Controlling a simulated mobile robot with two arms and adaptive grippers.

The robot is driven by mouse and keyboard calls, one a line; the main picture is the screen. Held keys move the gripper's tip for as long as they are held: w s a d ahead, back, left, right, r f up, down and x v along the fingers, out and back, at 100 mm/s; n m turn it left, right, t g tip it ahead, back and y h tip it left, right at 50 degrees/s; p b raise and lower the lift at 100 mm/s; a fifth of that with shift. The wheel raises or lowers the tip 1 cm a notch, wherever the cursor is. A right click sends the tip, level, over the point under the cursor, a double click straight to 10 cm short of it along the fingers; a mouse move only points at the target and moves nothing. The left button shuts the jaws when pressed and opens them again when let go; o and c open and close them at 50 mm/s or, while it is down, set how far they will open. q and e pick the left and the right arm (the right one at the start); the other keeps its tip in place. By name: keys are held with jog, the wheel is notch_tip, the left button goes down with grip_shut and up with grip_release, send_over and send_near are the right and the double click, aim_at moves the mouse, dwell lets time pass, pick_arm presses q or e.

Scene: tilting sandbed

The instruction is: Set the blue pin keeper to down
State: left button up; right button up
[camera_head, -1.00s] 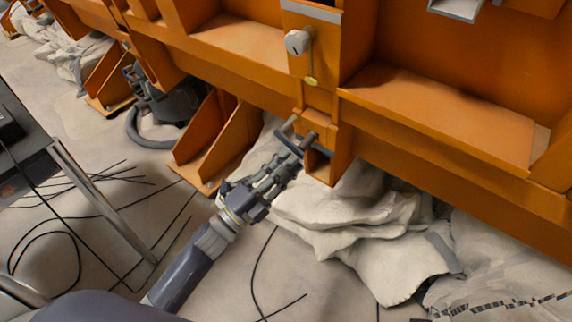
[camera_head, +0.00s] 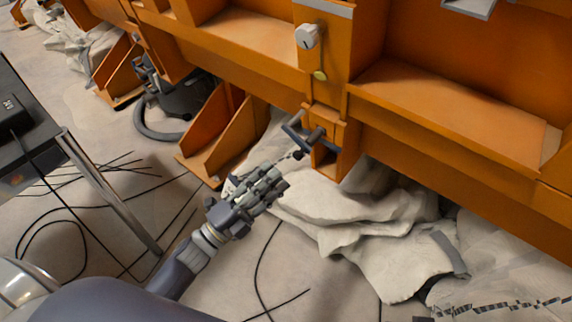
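The pin keeper (camera_head: 296,137) is a dark blue-grey bar with short pins, mounted on the orange bracket (camera_head: 327,112) under the white knob. It slants down to the right in front of the bracket's open box end. A small dark knob shows just below its lower end. My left gripper (camera_head: 277,180) is below and left of the keeper, apart from it, with its fingers pointing up and right toward it. I see nothing between the fingers, but cannot tell how far they are spread. My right gripper is not in view.
A white knob (camera_head: 307,36) and a yellowish tag (camera_head: 320,75) sit above the keeper. Orange gusset plates (camera_head: 226,128) stand to the left. Crumpled pale sacks (camera_head: 375,225) lie under the orange frame. Black cables cross the floor beside a dark table (camera_head: 40,130).

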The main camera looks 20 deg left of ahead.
pick_arm(q)
jog(key=v, duration=0.5)
dwell(0.4)
